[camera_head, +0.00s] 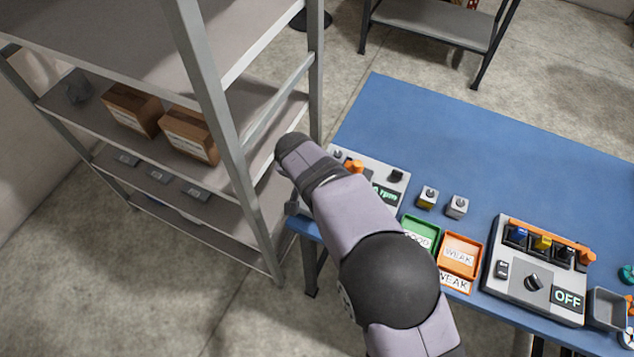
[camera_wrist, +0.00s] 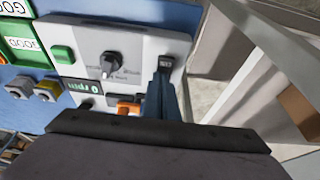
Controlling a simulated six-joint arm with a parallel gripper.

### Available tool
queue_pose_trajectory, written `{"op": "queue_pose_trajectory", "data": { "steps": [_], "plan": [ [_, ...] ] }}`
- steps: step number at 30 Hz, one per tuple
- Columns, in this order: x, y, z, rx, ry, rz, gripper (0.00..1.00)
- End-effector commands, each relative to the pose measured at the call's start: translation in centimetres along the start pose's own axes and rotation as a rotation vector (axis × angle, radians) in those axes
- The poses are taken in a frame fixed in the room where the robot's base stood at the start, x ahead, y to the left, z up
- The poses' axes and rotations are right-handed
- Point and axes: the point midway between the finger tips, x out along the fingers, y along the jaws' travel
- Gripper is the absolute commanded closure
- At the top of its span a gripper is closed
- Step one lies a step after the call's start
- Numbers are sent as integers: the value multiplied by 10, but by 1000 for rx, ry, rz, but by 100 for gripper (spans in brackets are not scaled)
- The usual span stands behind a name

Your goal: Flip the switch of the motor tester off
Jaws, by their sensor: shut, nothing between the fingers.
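The motor tester (camera_wrist: 140,45) is a light grey box with a black dial (camera_wrist: 110,66), a green button (camera_wrist: 62,54) and a dark display (camera_wrist: 82,87) reading rpm; the digits are hard to read. Its black rocker switch (camera_wrist: 166,62) is near the right edge in the wrist view. My gripper (camera_wrist: 166,82) is shut and empty, its fingertips close to the switch; I cannot tell if they touch. The fingers partly cover the switch. In the head view the tester (camera_head: 398,182) stands at the table's left end, partly hidden by my arm, which also hides my gripper.
The blue table (camera_head: 480,140) also bears a green tray (camera_head: 421,231), an orange tray (camera_head: 461,253), two small blocks (camera_head: 428,197) and another tester (camera_head: 515,285) displaying OFF. A metal shelf (camera_head: 205,80) with boxes stands close on the left. The table's back is clear.

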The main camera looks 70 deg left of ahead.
Motion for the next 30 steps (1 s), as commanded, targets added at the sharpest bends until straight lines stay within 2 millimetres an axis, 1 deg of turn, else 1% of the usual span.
{"op": "queue_pose_trajectory", "data": {
  "steps": [7,12,14,20,30],
  "plan": [
    [1,0,0,0,0,0,100],
    [9,0,0,1,1,0,100],
    [5,0,-1,1,0,1,100],
    [6,0,0,0,-2,2,100],
    [4,1,11,-1,-6,4,100]
  ]
}}
